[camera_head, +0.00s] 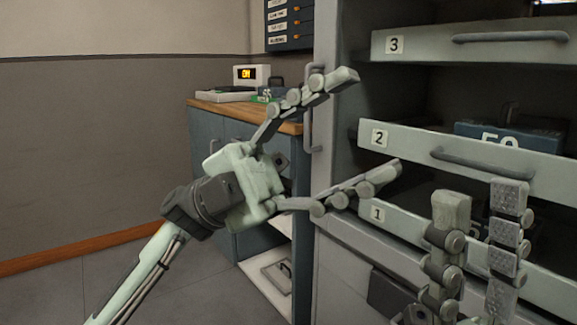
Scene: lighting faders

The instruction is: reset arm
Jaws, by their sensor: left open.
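My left gripper (362,128) reaches in from the left with its two fingers spread wide and nothing between them. Contact cannot be told. My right gripper (481,205) shows at the bottom right, fingers pointing up and apart, with no object seen between them. Its palm and arm are out of view. It stands in front of drawer 1 in the picture.
A grey cabinet has drawer 2 (405,143) and drawer 3 (420,43) above drawer 1. A blue case (540,138) sits behind drawer 2's front. A wood-topped counter (291,127) behind my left gripper holds a white device (241,75). Floor is clear at left.

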